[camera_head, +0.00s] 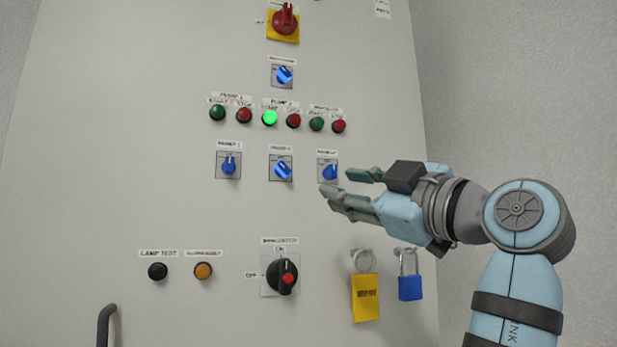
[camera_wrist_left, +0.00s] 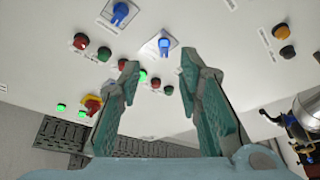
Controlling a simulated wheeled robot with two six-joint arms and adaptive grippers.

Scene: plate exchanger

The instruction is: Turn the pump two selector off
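The pump two selector (camera_head: 281,170) is a blue knob on a square plate, the middle of three in a row, and it looks turned aslant. In the left wrist view the blue knob (camera_wrist_left: 165,45) ahead, between the lines of the fingertips, appears to be this selector. My left gripper (camera_head: 347,184) reaches in from the right in the head view, over the panel near the rightmost selector. My right gripper is in neither view.
Pump one's selector (camera_head: 228,165) is to the left, and another blue selector (camera_head: 329,171) to the right, close to my fingers. Start and stop buttons sit above; pump two's green start button (camera_head: 270,118) is lit. A blue padlock (camera_head: 410,287) and yellow tag (camera_head: 366,297) hang below.

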